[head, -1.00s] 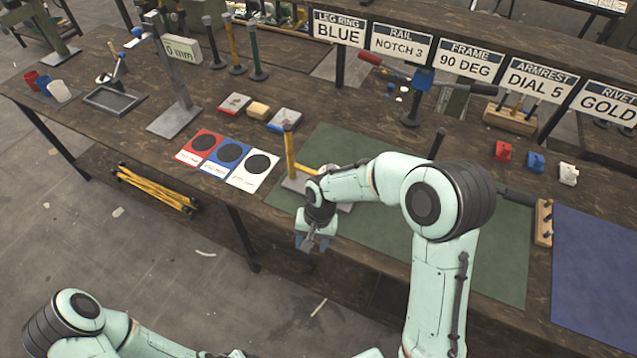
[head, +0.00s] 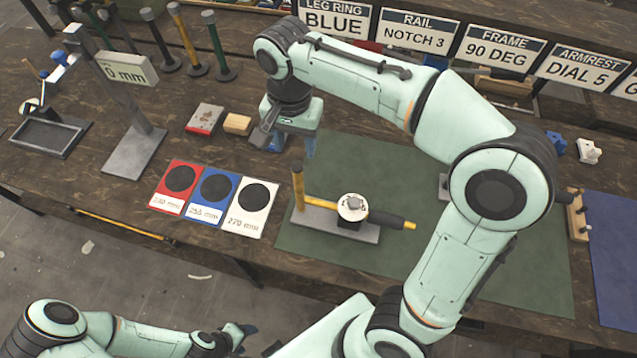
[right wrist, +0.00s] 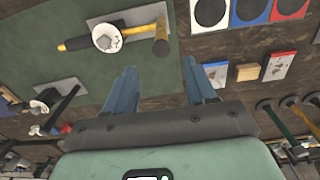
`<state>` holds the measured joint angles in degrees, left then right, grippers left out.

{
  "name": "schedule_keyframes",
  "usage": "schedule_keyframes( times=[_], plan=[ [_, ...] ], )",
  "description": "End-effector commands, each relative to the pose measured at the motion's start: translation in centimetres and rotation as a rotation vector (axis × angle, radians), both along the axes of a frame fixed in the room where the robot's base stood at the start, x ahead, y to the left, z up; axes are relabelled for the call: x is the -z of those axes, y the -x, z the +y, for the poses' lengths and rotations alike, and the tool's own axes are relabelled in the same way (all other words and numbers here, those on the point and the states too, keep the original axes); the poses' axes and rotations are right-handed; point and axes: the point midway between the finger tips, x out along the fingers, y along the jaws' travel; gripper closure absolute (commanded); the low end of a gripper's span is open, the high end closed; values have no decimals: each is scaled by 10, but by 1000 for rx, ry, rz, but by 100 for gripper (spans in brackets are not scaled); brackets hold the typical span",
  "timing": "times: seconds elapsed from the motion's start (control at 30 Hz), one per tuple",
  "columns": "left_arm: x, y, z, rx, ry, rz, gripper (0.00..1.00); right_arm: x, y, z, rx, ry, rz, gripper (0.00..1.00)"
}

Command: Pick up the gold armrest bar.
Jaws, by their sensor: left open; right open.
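A gold bar (head: 325,204) runs through a white round dial (head: 352,207) on a grey plate (head: 316,222). A gold upright (head: 297,185) stands at its left end and a black sleeve (head: 385,218) at its right. The bar also shows in the right wrist view (right wrist: 138,33). Another gold bar (head: 190,40) stands upright between a black and a green one at the back left. My right gripper (head: 290,143) is open and empty, behind the plate, apart from both. Its fingers (right wrist: 160,68) show in the wrist view. My left gripper (head: 243,336) is open at the bottom, away from the bench.
Red, blue and white cards (head: 213,190) lie left of the plate. A red-and-grey block (head: 204,119) and a wooden block (head: 237,124) lie behind them. A grey column (head: 120,80) stands left. The green mat (head: 500,270) has free room in front. Signs line the back.

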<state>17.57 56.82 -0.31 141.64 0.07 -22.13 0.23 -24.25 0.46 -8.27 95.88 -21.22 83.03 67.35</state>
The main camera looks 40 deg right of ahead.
Motion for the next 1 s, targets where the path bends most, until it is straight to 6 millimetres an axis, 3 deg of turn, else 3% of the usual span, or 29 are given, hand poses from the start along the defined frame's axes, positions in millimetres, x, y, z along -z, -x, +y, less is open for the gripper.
schedule_keyframes(
  times=[0.17,0.5,0.77,1.0],
  plan=[
    [4,5,0,0,0,7,40,13,2,0,-1,0,5,45],
    [17,15,0,0,1,18,40,74,2,0,-2,1,6,45],
    [18,15,0,0,1,18,40,93,1,0,-2,0,4,45],
    [20,17,0,0,0,19,40,128,-1,0,-2,0,5,45]
  ],
)
